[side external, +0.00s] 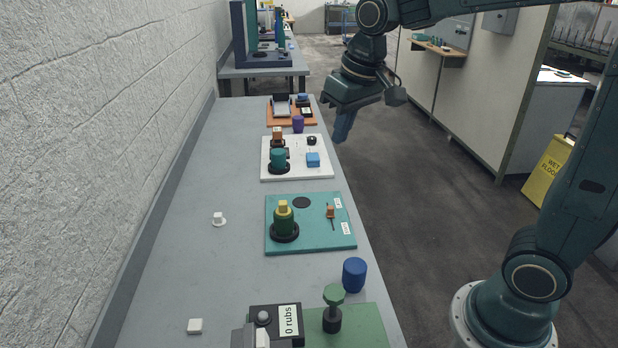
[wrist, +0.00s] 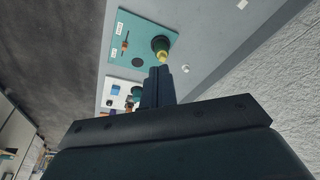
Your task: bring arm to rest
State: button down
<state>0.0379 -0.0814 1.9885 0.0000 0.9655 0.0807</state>
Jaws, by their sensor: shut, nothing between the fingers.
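My gripper (side external: 344,126) hangs in the air at the right edge of the long grey table (side external: 180,250), level with the white board in the side external view. It is tilted, its fingers shut and pointing down, with nothing between them. It also shows in the wrist view (wrist: 159,72), with its fingers together in front of the table. A dark green bottle with a yellow top (side external: 284,220) stands upright in a black ring on the teal board (side external: 315,240), apart from my gripper. It also shows in the wrist view (wrist: 161,48).
The white board (side external: 310,173) holds a teal cylinder (side external: 278,158) and a blue block (side external: 313,159). A blue cylinder (side external: 354,274) and a green-topped post (side external: 333,307) stand nearer. A textured wall (side external: 100,100) borders the table's left.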

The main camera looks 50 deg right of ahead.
jog(key=s+a+f+n+t, duration=0.1)
jog(key=s+t, duration=0.1)
jog(key=s, duration=1.6)
jog(key=shift+a+f+t, duration=0.2)
jog(key=shift+f+t, duration=0.05)
jog(key=shift+t, duration=0.05)
jog(key=c, duration=2.2)
grip_release()
jog(key=shift+w, duration=0.1)
